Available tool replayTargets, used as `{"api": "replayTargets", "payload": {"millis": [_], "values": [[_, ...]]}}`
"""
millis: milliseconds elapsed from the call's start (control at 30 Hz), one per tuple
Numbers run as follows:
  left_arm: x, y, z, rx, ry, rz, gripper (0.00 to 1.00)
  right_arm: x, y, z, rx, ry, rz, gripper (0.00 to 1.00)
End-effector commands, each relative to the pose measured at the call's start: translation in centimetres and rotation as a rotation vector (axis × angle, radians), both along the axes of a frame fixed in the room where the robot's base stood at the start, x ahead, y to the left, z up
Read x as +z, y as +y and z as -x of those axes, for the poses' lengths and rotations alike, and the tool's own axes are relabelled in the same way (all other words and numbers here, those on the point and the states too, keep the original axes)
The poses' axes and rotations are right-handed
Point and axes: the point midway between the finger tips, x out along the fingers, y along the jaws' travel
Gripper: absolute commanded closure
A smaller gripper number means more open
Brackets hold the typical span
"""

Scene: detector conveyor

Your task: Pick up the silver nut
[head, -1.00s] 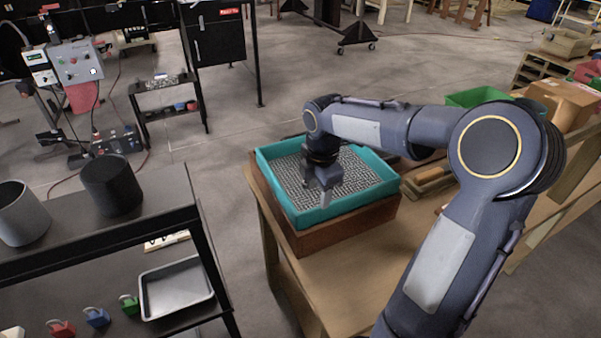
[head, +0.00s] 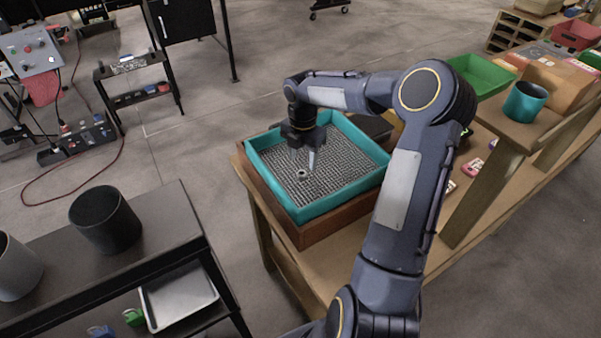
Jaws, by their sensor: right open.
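The silver nut (head: 301,174) is a small ring-like piece lying on the grey textured floor of the teal tray (head: 321,212). My right gripper (head: 306,160) is over the tray, pointing down, with its fingers apart and empty. The nut is just below and slightly left of the fingers in the picture. Whether the fingers straddle it cannot be told from this angle. My left gripper is not in view.
The teal tray sits on a brown wooden box (head: 325,229) on a wooden bench (head: 283,258). Its raised walls surround the gripper. A green bin (head: 482,75) and a teal cup (head: 525,101) stand to the right. A black shelf with a dark cup (head: 106,219) is at the left.

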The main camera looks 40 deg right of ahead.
Motion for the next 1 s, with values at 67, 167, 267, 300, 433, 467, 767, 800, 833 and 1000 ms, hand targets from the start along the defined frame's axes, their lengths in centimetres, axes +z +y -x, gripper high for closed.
{"api": "replayTargets", "payload": {"millis": [67, 167, 267, 300, 433, 467, 767, 800, 833, 1000], "values": [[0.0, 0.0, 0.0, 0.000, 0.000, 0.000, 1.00, -0.7, 0.1, 0.1, 0.000, 0.000, -0.001, 0.50], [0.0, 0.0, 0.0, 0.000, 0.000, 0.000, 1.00, -2.2, 0.3, 0.2, 0.001, 0.003, -0.002, 0.50], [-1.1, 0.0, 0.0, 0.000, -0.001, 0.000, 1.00, -4.3, 0.3, 0.2, -0.002, 0.000, 0.000, 0.50], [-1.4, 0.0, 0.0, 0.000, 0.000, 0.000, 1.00, -4.7, 0.3, 0.2, -0.003, 0.000, 0.000, 0.50], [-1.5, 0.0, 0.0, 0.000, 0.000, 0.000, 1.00, -5.0, 0.4, 0.1, -0.002, -0.002, 0.000, 0.50], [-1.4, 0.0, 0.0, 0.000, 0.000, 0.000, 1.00, -4.9, 0.4, 0.1, -0.002, -0.002, 0.000, 0.50], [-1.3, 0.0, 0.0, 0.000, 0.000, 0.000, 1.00, -4.8, 0.4, 0.1, -0.002, -0.001, 0.001, 0.74], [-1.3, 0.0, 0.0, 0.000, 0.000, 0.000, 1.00, -4.8, 0.4, 0.1, -0.002, -0.001, 0.001, 0.79], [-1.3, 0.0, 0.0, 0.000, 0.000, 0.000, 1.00, -4.8, 0.4, 0.1, -0.002, -0.001, 0.001, 0.83], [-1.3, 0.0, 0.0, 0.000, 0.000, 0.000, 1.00, -4.8, 0.3, 0.1, -0.002, -0.002, 0.002, 0.98]]}}
